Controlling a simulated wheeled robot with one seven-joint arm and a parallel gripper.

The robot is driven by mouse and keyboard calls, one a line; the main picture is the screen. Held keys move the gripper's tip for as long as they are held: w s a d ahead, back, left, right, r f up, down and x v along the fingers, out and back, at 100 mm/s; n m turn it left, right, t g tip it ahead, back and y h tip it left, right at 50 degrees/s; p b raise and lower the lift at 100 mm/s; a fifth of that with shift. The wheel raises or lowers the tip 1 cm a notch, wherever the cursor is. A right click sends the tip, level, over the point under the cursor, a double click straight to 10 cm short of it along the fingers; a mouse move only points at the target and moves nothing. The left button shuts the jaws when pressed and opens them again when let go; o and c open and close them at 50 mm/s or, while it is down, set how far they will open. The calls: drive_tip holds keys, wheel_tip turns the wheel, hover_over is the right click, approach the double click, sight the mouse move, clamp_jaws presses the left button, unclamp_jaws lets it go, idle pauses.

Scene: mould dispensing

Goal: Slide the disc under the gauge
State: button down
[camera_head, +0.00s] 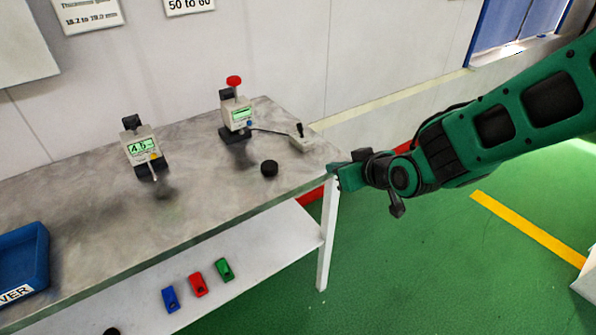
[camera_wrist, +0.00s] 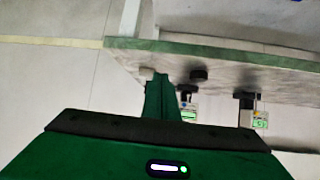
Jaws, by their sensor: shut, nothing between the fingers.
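A black disc (camera_head: 269,168) lies flat on the grey worktop near its front edge. It also shows in the wrist view (camera_wrist: 198,74). A gauge (camera_head: 140,152) with a lit green display stands on the left, with a dark base and a small dark patch in front of it. A second gauge (camera_head: 236,117) with a red knob on top stands behind and left of the disc. Both gauges show in the wrist view, with one (camera_wrist: 187,114) near the fingers and one (camera_wrist: 252,114) farther right. My gripper (camera_head: 340,175) is shut and empty at the worktop's right end, apart from the disc.
A small grey box (camera_head: 300,142) with a black lever, on a cable, stands at the worktop's right end. A blue bin (camera_head: 22,258) is at the left. Blue, red and green items (camera_head: 198,284) lie on the lower shelf. The worktop between disc and left gauge is clear.

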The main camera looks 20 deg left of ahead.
sight(286, 186)
drive_tip(key=s+a+n+y, duration=0.2)
drive_tip(key=s+a, duration=0.2)
drive_tip(key=a, duration=0.6)
drive_tip(key=w+a+f, duration=0.1)
drive_tip(key=w+f, duration=0.1)
drive_tip(key=f, duration=0.1)
drive_tip(key=a+f, duration=0.1)
drive_tip(key=f, duration=0.1)
drive_tip(key=shift+w+a+f, duration=0.1)
drive_tip(key=shift+w+a, duration=0.2)
drive_tip(key=shift+w, duration=0.1)
drive_tip(key=shift+w+a+f, duration=0.35)
drive_tip(key=shift+a+f, duration=0.05)
drive_tip(key=shift+a, duration=0.1)
drive_tip(key=shift+f, duration=0.25)
idle(0.3)
